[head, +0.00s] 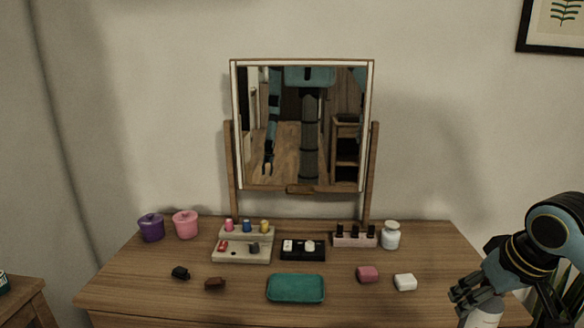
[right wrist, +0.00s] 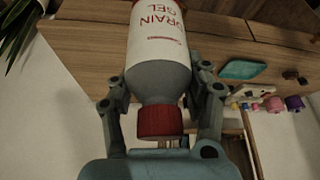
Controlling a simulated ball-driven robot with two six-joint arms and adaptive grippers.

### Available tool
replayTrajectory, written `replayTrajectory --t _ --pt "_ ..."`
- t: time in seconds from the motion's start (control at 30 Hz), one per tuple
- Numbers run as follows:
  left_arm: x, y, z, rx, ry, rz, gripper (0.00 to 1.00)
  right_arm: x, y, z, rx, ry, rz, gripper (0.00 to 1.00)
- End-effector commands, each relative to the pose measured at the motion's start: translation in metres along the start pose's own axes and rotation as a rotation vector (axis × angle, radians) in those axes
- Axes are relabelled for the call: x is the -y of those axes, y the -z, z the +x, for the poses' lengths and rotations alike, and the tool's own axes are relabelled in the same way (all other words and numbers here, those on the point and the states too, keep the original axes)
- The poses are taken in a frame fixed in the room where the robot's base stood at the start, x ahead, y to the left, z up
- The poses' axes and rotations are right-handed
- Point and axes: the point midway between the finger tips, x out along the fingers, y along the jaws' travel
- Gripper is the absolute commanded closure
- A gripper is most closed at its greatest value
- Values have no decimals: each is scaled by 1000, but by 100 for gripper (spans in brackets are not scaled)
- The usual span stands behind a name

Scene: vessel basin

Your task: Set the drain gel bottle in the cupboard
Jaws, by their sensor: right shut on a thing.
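The drain gel bottle (right wrist: 160,52) is white with red lettering, a grey shoulder and a red cap (right wrist: 160,122). In the right wrist view my right gripper (right wrist: 162,92) is shut on it, one finger on each side of the grey part. In the head view my right gripper (head: 472,302) is at the lower right, by the dresser's right end, with a pale part of the bottle (head: 484,319) below it, cut by the frame edge. No cupboard shows directly. My left gripper shows only as a small reflection in the mirror.
A wooden dresser (head: 340,305) carries a framed mirror (head: 303,125), purple (head: 151,228) and pink (head: 186,224) pots, a white jar (head: 391,236), small racks, a teal tray (head: 296,288) and small blocks. The mirror reflects a wooden shelf unit. A plant stands at the far right.

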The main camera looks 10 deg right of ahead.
Motion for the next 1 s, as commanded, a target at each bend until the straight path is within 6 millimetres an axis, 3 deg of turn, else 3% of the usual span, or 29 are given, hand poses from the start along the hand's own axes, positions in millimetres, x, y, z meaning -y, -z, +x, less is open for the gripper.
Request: replayTrajectory --t 0.2,0.47,0.8,1.0 --pt "-2 -25 20 33 0 2 60 0 -9 20 1 0 0 97" --pt "-4 -9 54 6 1 1 60 0 -23 52 5 0 0 97" --pt "-8 -26 108 24 0 2 60 0 -47 106 16 -1 0 97" --pt "-8 -31 109 31 0 2 60 0 -48 107 16 -1 -1 97"
